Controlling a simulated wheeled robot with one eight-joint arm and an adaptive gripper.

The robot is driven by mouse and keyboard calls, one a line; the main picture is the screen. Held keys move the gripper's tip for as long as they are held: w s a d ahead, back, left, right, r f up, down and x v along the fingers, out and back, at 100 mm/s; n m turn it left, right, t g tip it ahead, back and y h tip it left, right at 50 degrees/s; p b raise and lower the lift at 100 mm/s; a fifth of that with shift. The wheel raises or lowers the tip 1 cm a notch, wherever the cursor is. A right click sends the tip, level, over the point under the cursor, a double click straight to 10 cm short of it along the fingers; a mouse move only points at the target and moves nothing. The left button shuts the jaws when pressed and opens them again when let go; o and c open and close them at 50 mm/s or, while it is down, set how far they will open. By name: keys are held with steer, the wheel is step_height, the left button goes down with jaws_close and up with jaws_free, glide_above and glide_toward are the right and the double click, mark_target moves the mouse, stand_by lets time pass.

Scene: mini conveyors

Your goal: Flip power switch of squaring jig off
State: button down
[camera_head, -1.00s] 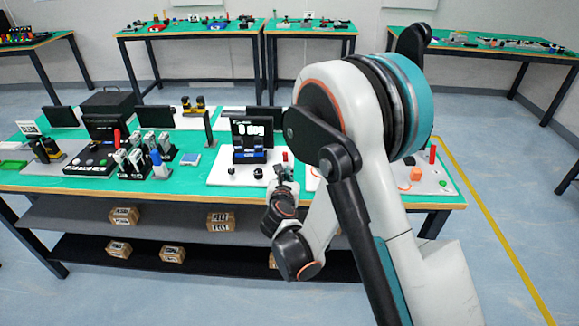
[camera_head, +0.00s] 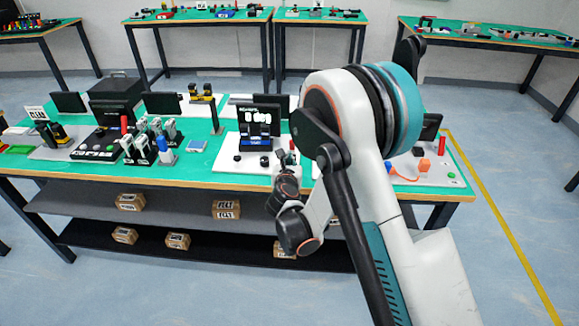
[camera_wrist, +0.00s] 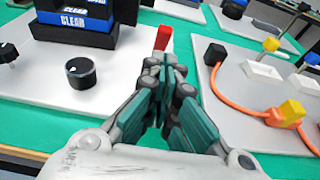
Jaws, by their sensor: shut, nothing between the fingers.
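A white base plate (camera_wrist: 35,82) carries stacked black and blue blocks marked CLEAR (camera_wrist: 75,22), a black knob (camera_wrist: 80,72) and a red switch lever (camera_wrist: 163,37). I take this station for the squaring jig, though no name on it is readable. In the head view its upright panel and blocks (camera_head: 257,130) stand left of my arm. My gripper (camera_wrist: 167,72) is shut and empty, in front of the red lever in the wrist view. Its tips partly cover the lever's foot; I cannot tell whether they touch it. In the head view my gripper (camera_head: 289,160) is small, at the plate's right edge.
Left on the green bench stand grey-and-white upright devices (camera_head: 140,148) and a black box (camera_head: 112,100). A strip of green bench separates the plates.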

mark_target(292, 148)
steer(key=shift+b+x, duration=0.6)
steer(key=shift+x, duration=1.8)
steer(key=shift+a, duration=0.1)
